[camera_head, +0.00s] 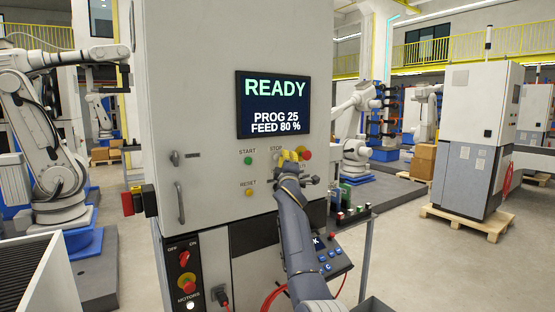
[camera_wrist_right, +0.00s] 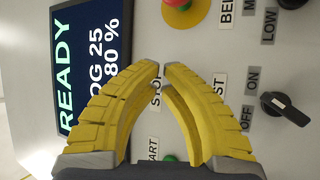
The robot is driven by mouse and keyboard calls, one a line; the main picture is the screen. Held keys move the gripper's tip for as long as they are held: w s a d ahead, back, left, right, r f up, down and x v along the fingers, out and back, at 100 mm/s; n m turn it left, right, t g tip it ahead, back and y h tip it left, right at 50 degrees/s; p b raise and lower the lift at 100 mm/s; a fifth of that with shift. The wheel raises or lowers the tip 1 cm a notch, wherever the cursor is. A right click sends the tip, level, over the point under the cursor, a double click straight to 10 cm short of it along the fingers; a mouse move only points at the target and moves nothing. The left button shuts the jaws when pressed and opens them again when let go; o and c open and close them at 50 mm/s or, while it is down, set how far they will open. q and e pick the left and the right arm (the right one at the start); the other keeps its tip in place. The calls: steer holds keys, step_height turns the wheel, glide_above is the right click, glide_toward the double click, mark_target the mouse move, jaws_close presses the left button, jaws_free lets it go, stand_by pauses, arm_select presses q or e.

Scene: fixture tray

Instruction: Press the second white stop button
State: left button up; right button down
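The STOP label (camera_head: 276,149) is on the upright cabinet panel, right of the green START button (camera_head: 248,161). The white stop button under that label is hidden or too small to make out beside my yellow fingers. My right gripper (camera_head: 291,155) is in front of the panel by the label. In the right wrist view its two yellow fingers (camera_wrist_right: 161,66) have their tips together with only a thin gap, holding nothing. The STOP label (camera_wrist_right: 155,98) shows partly behind the fingers. Whether the tips touch the panel cannot be told. My left gripper is not in view.
A screen (camera_head: 273,104) reading READY is above the buttons. A red button on yellow (camera_wrist_right: 186,10) and a black OFF/ON knob (camera_wrist_right: 285,108) are near the fingers. A yellow RESET button (camera_head: 249,192) is below START. A control box (camera_head: 327,263) juts out lower down.

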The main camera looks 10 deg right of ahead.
steer(key=shift+s+d, duration=0.3)
steer(key=shift+s, duration=0.5)
steer(key=shift+s+d, duration=0.3)
steer(key=shift+s, duration=0.45)
steer(key=shift+s+d, duration=0.3)
steer(key=shift+s, duration=0.5)
